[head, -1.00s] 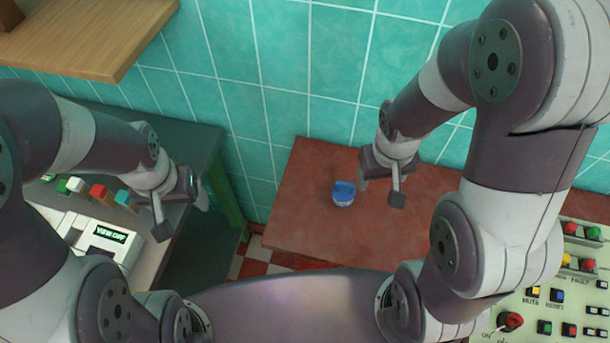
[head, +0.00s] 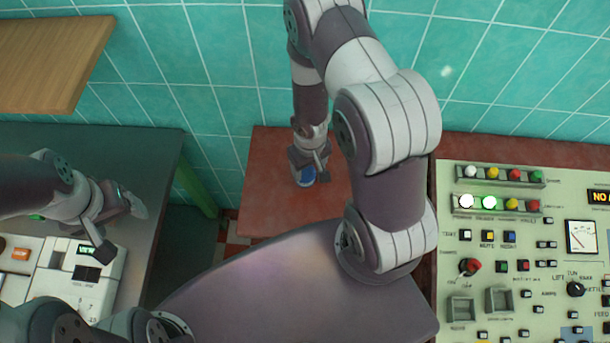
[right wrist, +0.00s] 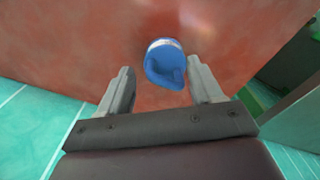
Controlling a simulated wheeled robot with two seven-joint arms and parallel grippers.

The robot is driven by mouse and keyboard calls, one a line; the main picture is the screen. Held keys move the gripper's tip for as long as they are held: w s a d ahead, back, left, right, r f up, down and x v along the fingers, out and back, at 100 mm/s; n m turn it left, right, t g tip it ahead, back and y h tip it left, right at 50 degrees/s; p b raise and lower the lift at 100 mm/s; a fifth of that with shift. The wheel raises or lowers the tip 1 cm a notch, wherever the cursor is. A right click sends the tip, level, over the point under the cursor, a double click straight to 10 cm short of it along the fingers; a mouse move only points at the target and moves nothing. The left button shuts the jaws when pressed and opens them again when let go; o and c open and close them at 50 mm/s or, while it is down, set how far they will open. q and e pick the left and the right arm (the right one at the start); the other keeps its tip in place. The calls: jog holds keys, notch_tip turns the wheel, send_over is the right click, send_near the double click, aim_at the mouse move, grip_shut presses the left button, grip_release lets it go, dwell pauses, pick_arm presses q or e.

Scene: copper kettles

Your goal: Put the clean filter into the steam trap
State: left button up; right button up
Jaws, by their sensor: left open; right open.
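A small blue rounded thing (head: 307,178) with a pale band stands on the red table. I cannot tell whether it is the filter. In the right wrist view the blue thing (right wrist: 164,66) lies just beyond my open fingertips, roughly between them and closer to the right finger. My right gripper (head: 309,165) is over it in the head view and partly hides it; no grip shows. My left gripper (head: 120,228) is open and empty above the left counter's edge. I cannot make out a steam trap in these views.
The red table (head: 262,190) is otherwise bare where it shows. A control panel (head: 530,250) with lamps and knobs fills the right. A white device (head: 105,270) with a small display is at lower left on a dark counter (head: 150,160). A wooden shelf (head: 50,60) juts out upper left.

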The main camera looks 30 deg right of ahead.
jog(key=shift+f, duration=0.45)
grip_shut()
